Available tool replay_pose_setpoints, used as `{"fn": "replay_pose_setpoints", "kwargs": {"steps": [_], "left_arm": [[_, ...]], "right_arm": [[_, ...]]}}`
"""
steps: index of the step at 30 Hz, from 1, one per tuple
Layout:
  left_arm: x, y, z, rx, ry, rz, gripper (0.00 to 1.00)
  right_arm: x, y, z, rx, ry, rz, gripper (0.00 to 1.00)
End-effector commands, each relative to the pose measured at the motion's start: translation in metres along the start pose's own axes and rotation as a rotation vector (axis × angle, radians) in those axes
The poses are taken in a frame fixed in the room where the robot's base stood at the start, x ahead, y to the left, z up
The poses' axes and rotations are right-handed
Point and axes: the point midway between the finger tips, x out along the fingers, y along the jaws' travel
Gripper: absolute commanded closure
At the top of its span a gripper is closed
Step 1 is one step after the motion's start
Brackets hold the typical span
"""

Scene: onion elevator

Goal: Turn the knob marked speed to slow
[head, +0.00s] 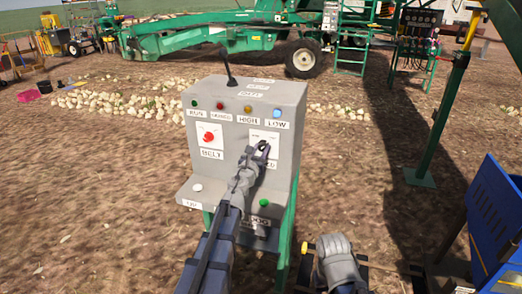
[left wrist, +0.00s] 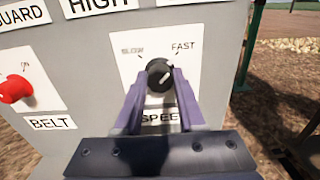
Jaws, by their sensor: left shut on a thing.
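The speed knob (left wrist: 160,74) is black and round, on a white plate marked SLOW at upper left and FAST at upper right. Its white mark points up and right, toward FAST. My left gripper (left wrist: 157,88) is shut on the knob, one finger on each side. In the head view my left gripper (head: 262,148) reaches the front of the grey control box (head: 222,165) and hides most of the knob and part of its label. A grey part of my right arm shows at the bottom, with no fingers visible.
Left of the speed plate is the red belt knob (head: 209,137). A row of coloured lamps runs above. A white button (head: 197,188) and a green button (head: 264,203) sit on the lower ledge. A blue bin (head: 495,215) stands at right.

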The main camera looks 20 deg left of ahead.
Motion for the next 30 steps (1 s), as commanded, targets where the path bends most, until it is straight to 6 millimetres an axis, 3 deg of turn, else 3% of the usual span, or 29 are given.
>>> {"fn": "replay_pose_setpoints", "kwargs": {"steps": [14,30], "left_arm": [[-0.0001,0.0,0.0,-0.049,0.0,0.0,1.0],[-0.0001,0.0,0.0,-0.496,0.0,0.0,1.0]], "right_arm": [[0.0,0.0,0.0,0.0,0.0,0.0,0.5],[0.0,0.0,0.0,0.0,0.0,0.0,0.5]]}}
